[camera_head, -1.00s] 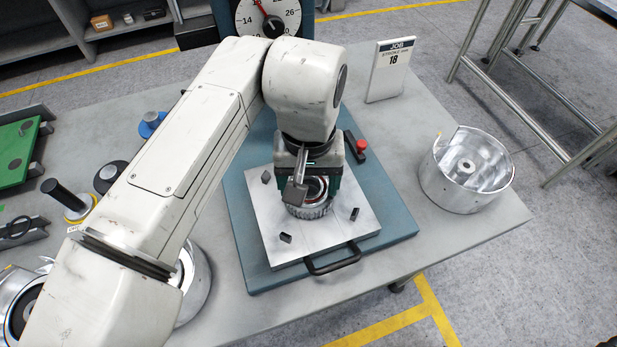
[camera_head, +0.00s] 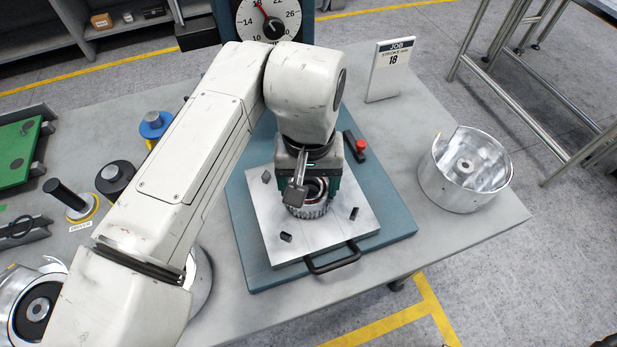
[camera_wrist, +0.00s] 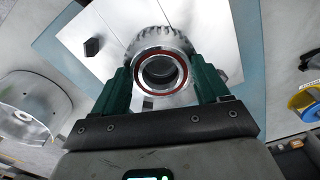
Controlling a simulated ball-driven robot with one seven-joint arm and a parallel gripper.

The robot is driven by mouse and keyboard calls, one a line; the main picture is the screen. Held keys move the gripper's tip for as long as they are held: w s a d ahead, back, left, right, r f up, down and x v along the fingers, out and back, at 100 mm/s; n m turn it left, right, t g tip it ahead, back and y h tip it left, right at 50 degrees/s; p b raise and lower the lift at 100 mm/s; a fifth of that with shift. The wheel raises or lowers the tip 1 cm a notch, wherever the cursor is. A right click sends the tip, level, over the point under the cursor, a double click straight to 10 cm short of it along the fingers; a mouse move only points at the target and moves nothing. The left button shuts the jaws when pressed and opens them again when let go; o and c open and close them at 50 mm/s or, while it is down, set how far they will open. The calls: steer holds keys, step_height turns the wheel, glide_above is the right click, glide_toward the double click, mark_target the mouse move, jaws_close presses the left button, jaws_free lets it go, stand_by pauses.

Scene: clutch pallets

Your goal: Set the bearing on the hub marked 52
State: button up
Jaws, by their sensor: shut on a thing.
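The bearing is a metal ring with a red-brown band (camera_wrist: 137,72). It also shows in the head view (camera_head: 322,182). My gripper (camera_wrist: 162,70) has its two green fingers closed on either side of the ring. In the head view my gripper (camera_head: 311,184) is over a silver plate. A toothed metal hub (camera_head: 308,212) stands upright on that plate, just below the bearing. Its teeth show behind the ring in the wrist view (camera_wrist: 150,40). I cannot tell whether the bearing touches the hub. No 52 marking is legible.
The silver plate (camera_head: 277,248) has a black handle and short pegs, and lies on a blue base (camera_head: 395,232). An open metal drum (camera_head: 465,172) stands at right, a job card (camera_head: 390,70) behind. A black-handled driver (camera_head: 68,198) and spools are at left. The front-right table is clear.

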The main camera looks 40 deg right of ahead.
steer(key=shift+f, duration=0.1)
steer(key=o, duration=1.2)
steer(key=shift+c, duration=0.2)
step_height(320, 180, up, 9)
steer(key=p, duration=0.8)
stand_by(0.5)
